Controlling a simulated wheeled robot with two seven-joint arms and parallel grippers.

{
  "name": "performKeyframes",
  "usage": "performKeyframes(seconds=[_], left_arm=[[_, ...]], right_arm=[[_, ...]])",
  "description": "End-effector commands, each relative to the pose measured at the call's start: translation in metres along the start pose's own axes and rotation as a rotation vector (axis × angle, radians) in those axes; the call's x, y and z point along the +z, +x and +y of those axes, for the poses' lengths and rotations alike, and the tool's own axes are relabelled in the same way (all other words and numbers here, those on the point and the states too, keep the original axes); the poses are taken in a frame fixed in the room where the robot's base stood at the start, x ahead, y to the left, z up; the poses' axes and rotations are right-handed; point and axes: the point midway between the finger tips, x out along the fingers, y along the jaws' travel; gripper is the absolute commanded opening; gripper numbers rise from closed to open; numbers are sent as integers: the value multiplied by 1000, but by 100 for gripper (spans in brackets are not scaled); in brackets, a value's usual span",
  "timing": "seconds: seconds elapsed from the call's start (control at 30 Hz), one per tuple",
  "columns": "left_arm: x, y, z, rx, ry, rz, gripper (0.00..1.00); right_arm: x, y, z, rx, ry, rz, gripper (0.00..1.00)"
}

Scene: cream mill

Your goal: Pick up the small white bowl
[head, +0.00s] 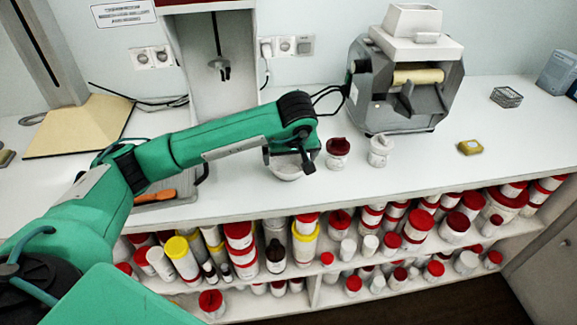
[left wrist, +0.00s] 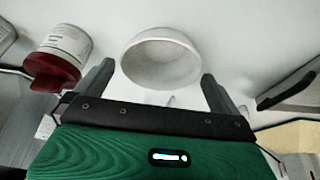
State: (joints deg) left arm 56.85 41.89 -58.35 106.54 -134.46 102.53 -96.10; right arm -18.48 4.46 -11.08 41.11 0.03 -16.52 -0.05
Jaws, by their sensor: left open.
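The small white bowl (head: 287,171) sits on the white counter near its front edge, partly hidden by my left gripper in the head view. In the left wrist view the bowl (left wrist: 161,58) lies between and just beyond my two fingers. My left gripper (head: 306,158) is open and comes in above the bowl's right part in the head view. In the left wrist view the gripper (left wrist: 158,88) has its dark fingers apart, one on each side of the bowl. I cannot tell whether either finger touches it. My right gripper is not in view.
A jar with a dark red lid (head: 337,153) and a white jar (head: 380,150) stand just right of the bowl. A grey roller machine (head: 405,85) is behind them. An orange-handled tool (head: 155,196) lies left. Shelves of jars are below; the counter's right part is mostly clear.

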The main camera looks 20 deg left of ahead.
Motion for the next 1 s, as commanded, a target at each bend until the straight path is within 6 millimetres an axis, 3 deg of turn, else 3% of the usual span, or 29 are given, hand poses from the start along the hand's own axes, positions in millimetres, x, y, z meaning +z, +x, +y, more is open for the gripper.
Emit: performKeyframes(seconds=[0.2,0.4,0.7,0.87,1.0], left_arm=[[-2,19,-2,-2,-1,-4,100],[-2,46,-2,0,-1,-3,100],[-2,52,-2,2,0,0,100],[-2,52,-2,1,0,0,71],[-3,52,-2,1,0,0,69]], right_arm=[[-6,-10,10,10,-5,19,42],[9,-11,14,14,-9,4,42],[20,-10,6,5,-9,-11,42],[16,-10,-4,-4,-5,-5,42],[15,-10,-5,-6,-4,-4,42]])
